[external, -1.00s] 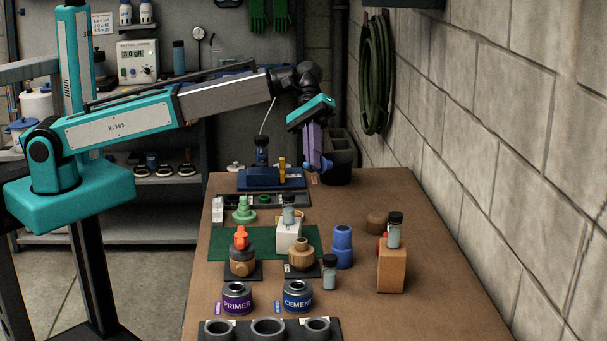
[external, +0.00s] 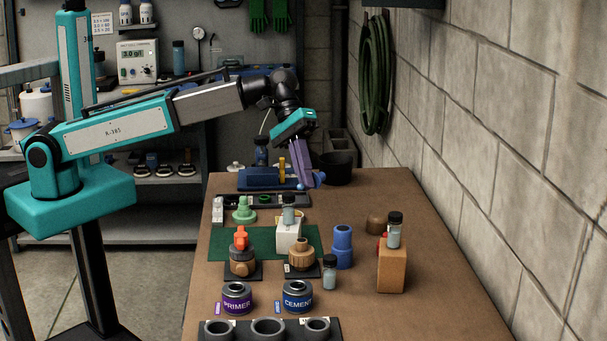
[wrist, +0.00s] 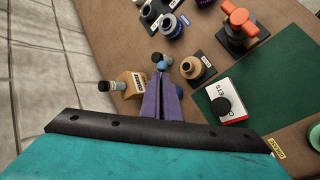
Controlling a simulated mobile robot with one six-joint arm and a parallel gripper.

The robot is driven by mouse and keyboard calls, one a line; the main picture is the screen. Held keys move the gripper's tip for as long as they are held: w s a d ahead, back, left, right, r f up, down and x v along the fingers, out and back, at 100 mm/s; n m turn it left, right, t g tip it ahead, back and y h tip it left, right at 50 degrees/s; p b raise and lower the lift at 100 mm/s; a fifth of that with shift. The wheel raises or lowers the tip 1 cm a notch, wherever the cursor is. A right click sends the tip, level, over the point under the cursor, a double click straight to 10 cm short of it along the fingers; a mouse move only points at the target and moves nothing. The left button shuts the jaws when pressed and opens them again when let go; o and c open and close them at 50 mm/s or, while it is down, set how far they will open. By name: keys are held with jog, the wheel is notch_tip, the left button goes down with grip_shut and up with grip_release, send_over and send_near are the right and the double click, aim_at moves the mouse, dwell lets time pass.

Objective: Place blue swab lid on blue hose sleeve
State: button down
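The blue hose sleeve (external: 342,247) stands upright on the brown table in the external view, a stepped blue cylinder right of the tan fitting. My gripper (external: 308,184) is above the table's far part, behind the sleeve, with its purple fingers pointing down. A small blue piece (external: 301,187) shows at the fingertips and looks like the blue swab lid. In the wrist view the fingers (wrist: 164,75) are close together, with blue at their tips. Most of the lid is hidden by the fingers. The sleeve is not clearly seen in the wrist view, perhaps behind the fingers.
A wooden block (external: 391,268) with a vial on top stands right of the sleeve. A small vial (external: 330,273) stands in front. The tan fitting (external: 301,255) and white box (external: 288,236) are to the left. A dark blue stand (external: 262,179) is near my gripper. The table's right side is mostly clear.

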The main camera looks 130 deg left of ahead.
aim_at(299, 188)
jog(key=f, duration=0.1)
jog(key=f+y, duration=0.1)
jog(key=d+f+y, duration=0.1)
jog(key=shift+s+b, duration=0.35)
jog(key=shift+s, duration=0.05)
jog(key=s+d+r+n+g+y+b, duration=0.25)
jog(key=r+g+y, duration=0.25)
jog(key=y, duration=0.3)
jog(key=s+d+r+n+g+y+b, duration=0.1)
jog(key=s+r+n+g+y+b, duration=0.15)
jog(key=r+g+y, duration=0.35)
notch_tip(299, 188, down, 11)
jog(key=m+t+y, duration=0.1)
jog(key=shift+f+y+b, duration=0.15)
jog(key=shift+y+b, duration=0.15)
jog(key=shift+b, duration=0.05)
dwell(0.7)
jog(key=shift+w+d, duration=0.1)
jog(key=w+a+f+p, duration=0.1)
jog(key=w+a+p, duration=0.3)
jog(key=w, duration=0.9)
jog(key=shift+w+a+f, duration=0.2)
jog(key=shift+w+a, duration=0.15)
jog(key=shift+a, duration=0.85)
jog(key=shift+w, duration=0.1)
